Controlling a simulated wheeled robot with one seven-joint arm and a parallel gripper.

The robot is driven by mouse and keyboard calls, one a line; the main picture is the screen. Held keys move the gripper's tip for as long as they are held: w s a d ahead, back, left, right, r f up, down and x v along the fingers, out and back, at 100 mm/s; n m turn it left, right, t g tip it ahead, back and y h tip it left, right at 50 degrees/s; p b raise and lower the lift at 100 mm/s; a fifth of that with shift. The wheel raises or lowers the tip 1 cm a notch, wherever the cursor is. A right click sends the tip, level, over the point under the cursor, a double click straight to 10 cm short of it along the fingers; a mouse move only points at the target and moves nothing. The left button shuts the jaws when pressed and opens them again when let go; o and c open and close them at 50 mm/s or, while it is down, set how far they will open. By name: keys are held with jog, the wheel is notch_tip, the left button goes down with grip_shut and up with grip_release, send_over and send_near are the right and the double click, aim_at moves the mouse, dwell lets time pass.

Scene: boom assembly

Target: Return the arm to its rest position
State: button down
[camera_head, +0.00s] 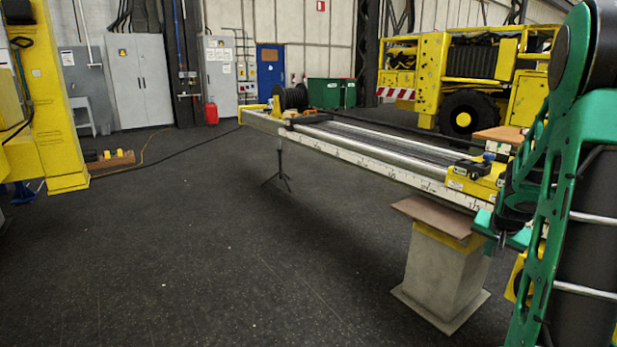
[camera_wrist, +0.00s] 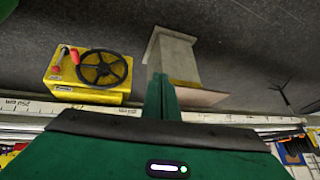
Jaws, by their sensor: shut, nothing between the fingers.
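My arm (camera_head: 560,200) is green and black and fills the right side of the head view, bent beside the near end of the boom. In the wrist view my gripper (camera_wrist: 161,82) is shut, with its green fingers together and nothing between them. The fingertips appear in front of the concrete pedestal in that picture; I cannot tell the gap. The long boom (camera_head: 375,160), with silver rails and a white ruler-marked side, runs away from the arm. A strip of its marked side also shows in the wrist view (camera_wrist: 30,107).
A concrete pedestal (camera_head: 440,280) with a brown top plate stands under the boom's near end. A thin tripod (camera_head: 280,170) stands under its far part. A yellow box with a black handwheel (camera_wrist: 100,68) is beside the boom. Open dark floor (camera_head: 200,260) lies left.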

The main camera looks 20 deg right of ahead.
jog(key=s+a+r+n+g+y, duration=0.2)
jog(key=s+a+n, duration=0.1)
jog(key=s+a, duration=0.8)
jog(key=s+a+r+n+g+y, duration=0.2)
jog(key=s+a+y, duration=0.1)
jog(key=s+a, duration=0.9)
jog(key=a, duration=0.5)
jog(key=shift+s+a+r+n+g, duration=0.2)
jog(key=shift+a+r+n+g, duration=0.1)
jog(key=shift+a+n+g, duration=0.1)
